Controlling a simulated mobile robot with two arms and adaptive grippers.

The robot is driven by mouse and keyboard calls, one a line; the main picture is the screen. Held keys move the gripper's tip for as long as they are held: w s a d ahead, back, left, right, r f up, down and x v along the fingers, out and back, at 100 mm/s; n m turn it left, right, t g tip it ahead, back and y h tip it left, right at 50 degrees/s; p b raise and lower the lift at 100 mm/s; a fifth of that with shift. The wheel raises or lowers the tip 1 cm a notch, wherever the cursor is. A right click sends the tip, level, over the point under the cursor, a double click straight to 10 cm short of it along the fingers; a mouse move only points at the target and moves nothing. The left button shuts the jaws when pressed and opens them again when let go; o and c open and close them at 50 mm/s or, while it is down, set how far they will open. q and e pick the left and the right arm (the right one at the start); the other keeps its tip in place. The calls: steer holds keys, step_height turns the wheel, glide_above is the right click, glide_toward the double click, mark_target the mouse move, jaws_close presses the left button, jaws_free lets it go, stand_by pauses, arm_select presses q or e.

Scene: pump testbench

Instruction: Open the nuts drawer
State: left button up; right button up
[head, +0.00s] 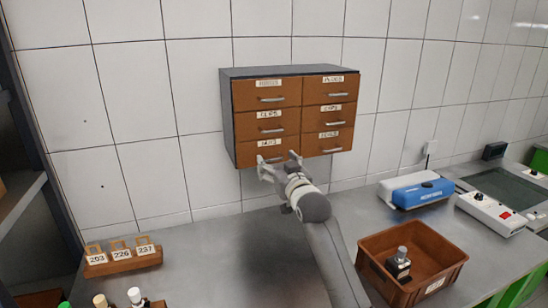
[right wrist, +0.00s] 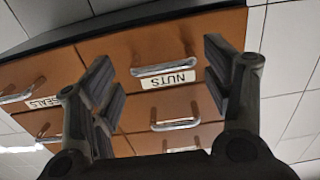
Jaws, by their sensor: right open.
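The nuts drawer (head: 246,157) is the bottom left drawer of a brown drawer cabinet (head: 227,115) with a dark casing. It looks shut, flush with its neighbours. In the right wrist view, which is upside down, the nuts drawer (right wrist: 130,47) shows its NUTS label (right wrist: 168,80) and a metal bar handle (right wrist: 163,69). My right gripper (head: 279,162) is open in front of this drawer. In the right wrist view the gripper's (right wrist: 160,80) fingers stand left and right of the handle, with nothing held. Contact cannot be told. My left gripper is not in view.
The seals drawer (head: 312,145) is directly right of the nuts drawer. A brown crate (head: 432,237) holding a dark part stands right of my arm. A blue device (head: 420,189) lies behind it. Numbered padlocks on a rack (head: 125,262) stand at left. The grey bench between is clear.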

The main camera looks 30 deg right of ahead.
mark_target(274, 150)
steer(key=shift+x, duration=0.8)
steer(key=shift+w+d, duration=0.1)
steer(key=shift+w, duration=0.3)
steer(key=shift+c, duration=0.2)
steer(key=c, duration=1.4)
jaws_close()
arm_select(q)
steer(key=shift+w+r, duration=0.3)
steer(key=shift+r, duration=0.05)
